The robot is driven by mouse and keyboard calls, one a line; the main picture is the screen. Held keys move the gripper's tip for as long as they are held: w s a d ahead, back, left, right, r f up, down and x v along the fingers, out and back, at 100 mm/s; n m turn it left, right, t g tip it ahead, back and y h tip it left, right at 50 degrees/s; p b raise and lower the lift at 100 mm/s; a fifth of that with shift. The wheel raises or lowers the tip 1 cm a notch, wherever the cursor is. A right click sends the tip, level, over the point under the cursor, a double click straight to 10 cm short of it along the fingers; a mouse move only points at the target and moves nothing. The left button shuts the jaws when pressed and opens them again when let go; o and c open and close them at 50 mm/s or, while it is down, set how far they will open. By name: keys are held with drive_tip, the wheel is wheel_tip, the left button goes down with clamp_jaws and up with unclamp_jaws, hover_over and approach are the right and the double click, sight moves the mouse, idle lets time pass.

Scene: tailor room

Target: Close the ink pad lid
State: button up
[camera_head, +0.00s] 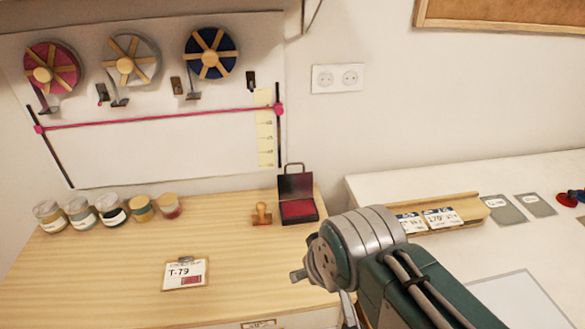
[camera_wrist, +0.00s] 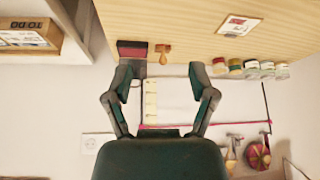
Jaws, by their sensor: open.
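The ink pad (camera_head: 298,210) is a dark case with a red pad, at the right end of the wooden desk. Its dark lid (camera_head: 295,185) stands open and upright at the back, with a handle loop on top. The ink pad also shows in the upside-down wrist view (camera_wrist: 132,51), near the top, beyond my left-hand finger. My gripper (camera_wrist: 165,71) is open and empty, its two fingers spread apart. In the head view my arm reaches to the right and front of the ink pad; the fingers are mostly hidden there.
A wooden stamp (camera_head: 262,214) stands just left of the ink pad. Several jars (camera_head: 82,212) line the desk's left back, and a T-79 card (camera_head: 186,273) lies in front. A white table (camera_head: 450,172) with a wooden tray (camera_head: 440,215) is at right. Ribbon spools (camera_head: 132,60) hang above.

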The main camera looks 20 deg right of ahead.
drive_tip(key=shift+w+r, duration=0.1)
drive_tip(key=shift+w, duration=0.05)
drive_tip(key=c, duration=0.5)
drive_tip(key=shift+w+d+r, duration=0.1)
drive_tip(key=shift+w+r, duration=0.15)
drive_tip(key=shift+w, duration=0.25)
clamp_jaws()
drive_tip(key=m+h, duration=0.1)
drive_tip(key=m, duration=0.1)
hover_over(295, 180)
drive_tip(key=s, duration=0.3)
drive_tip(key=f, duration=0.2)
drive_tip(key=w+x, duration=0.1)
drive_tip(key=x, duration=0.8)
drive_tip(key=shift+w+a+t, duration=0.3)
drive_tip(key=shift+w+t, duration=0.05)
drive_tip(key=shift+t, duration=0.05)
